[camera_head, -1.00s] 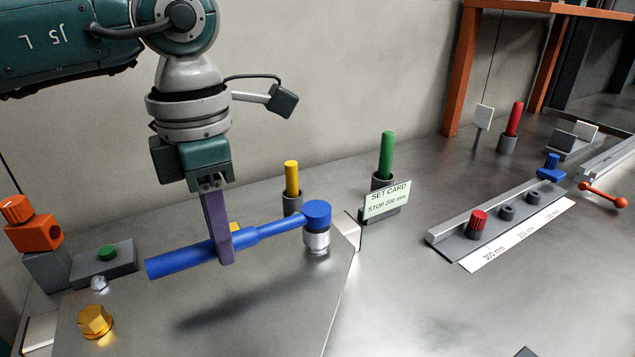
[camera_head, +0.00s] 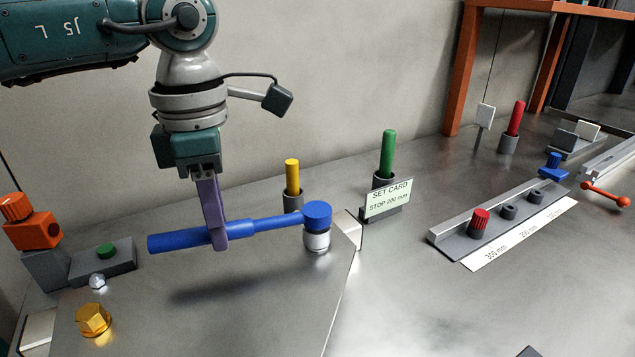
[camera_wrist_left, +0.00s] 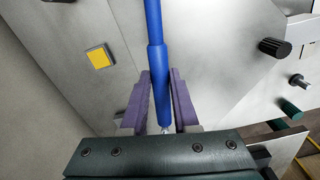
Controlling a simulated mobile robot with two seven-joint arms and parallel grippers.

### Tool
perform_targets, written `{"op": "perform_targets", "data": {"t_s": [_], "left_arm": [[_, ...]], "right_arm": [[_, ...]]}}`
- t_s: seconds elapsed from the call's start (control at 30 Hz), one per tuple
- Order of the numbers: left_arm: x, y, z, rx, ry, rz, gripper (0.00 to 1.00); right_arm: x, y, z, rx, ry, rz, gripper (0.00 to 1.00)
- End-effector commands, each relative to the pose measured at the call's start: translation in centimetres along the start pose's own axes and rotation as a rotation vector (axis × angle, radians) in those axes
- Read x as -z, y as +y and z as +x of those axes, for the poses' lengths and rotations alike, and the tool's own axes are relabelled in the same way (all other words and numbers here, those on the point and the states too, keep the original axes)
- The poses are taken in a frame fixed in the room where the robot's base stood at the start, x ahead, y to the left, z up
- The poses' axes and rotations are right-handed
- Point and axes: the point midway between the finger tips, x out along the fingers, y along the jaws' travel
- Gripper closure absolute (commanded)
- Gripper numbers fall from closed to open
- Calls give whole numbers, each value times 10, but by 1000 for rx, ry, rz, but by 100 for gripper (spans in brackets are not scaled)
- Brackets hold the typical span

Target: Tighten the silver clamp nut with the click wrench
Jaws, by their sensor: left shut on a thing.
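The blue click wrench (camera_head: 265,227) lies nearly level above the metal plate, its head at the right end. My left gripper (camera_head: 218,240) is shut on its handle with purple fingers. The wrist view shows the handle (camera_wrist_left: 154,25) passing between the fingers (camera_wrist_left: 160,108). Under the wrench head stands a silver cylindrical piece (camera_head: 317,242), reaching down to the plate. Where the socket ends and the silver clamp nut begins, I cannot tell. My right gripper is not in view.
A gold hex nut (camera_head: 93,320) and a small silver piece (camera_head: 97,282) sit at left, near a green button box (camera_head: 105,260). Yellow (camera_head: 292,178) and green (camera_head: 388,155) handles stand behind the wrench. A set card (camera_head: 388,198) reads "STOP 200 mm".

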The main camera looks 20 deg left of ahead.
Motion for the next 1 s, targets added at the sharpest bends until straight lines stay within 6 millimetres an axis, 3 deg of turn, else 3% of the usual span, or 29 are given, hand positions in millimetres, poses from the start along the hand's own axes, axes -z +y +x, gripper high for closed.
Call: {"op": "perform_targets", "data": {"t_s": [0.17, 0.57, 1.0], "left_arm": [[-1, -1, -9, 0, -2, 1, 100], [-1, -1, -52, -1, -3, -1, 100], [-1, -1, -52, 0, -2, -2, 100]], "right_arm": [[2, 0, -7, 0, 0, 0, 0], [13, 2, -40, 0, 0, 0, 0], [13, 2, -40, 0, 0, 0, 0]]}}
